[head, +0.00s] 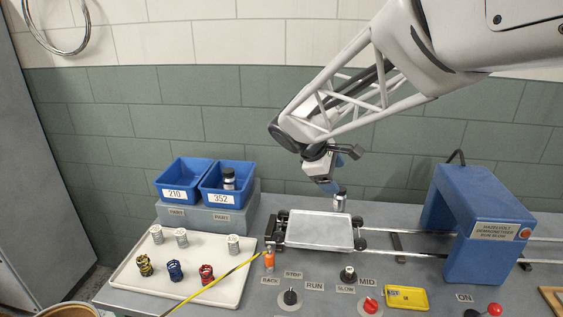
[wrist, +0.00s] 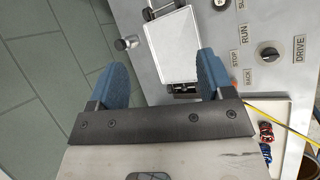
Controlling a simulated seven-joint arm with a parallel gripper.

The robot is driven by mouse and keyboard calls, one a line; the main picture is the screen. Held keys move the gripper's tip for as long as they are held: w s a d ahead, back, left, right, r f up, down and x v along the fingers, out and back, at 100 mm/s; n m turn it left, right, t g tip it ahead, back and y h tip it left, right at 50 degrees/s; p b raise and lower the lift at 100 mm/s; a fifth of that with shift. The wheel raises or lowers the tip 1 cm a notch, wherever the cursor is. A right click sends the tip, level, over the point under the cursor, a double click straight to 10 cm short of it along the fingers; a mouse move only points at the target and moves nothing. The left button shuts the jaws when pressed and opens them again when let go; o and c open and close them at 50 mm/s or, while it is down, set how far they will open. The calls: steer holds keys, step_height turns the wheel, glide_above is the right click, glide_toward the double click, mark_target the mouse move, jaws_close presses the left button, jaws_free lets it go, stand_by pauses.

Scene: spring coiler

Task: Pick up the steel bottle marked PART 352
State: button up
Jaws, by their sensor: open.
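A steel bottle with a dark cap (head: 229,180) stands in the blue bin labelled 352 (head: 222,198). Another small steel bottle with a dark top (head: 340,201) stands behind the flat tray of the rail cart, just below my gripper (head: 335,184). In the wrist view a small steel bottle (wrist: 122,44) lies ahead of the left finger, apart from it. No marking is legible on either bottle. In the wrist view my gripper (wrist: 162,62) is open, with nothing between its blue fingers.
The cart tray (head: 318,230) sits on rails leading to a blue demagnetiser arch (head: 480,220). A blue bin labelled 210 (head: 180,181) stands beside bin 352. A white tray (head: 165,283) holds springs and small cylinders. Knobs and a yellow dish (head: 406,297) line the front.

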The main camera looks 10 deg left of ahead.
steer(key=w+a+f+n+t+h, duration=0.1)
steer(key=w+a+f+n+t, duration=0.1)
steer(key=w+a+n, duration=0.5)
steer(key=w+a+f+t+h, duration=0.15)
steer(key=w+a, duration=0.25)
steer(key=a, duration=0.6)
steer(key=n+t+y, duration=0.1)
steer(key=n+t, duration=0.3)
steer(key=n, duration=0.4)
glide_toward(226, 171)
steer(key=x, duration=0.3)
steer(key=shift+w+d, duration=0.15)
steer(key=shift+d, duration=0.05)
steer(key=shift+y+x, duration=0.25)
steer(key=shift+x, duration=1.05)
steer(key=shift+x, duration=2.6)
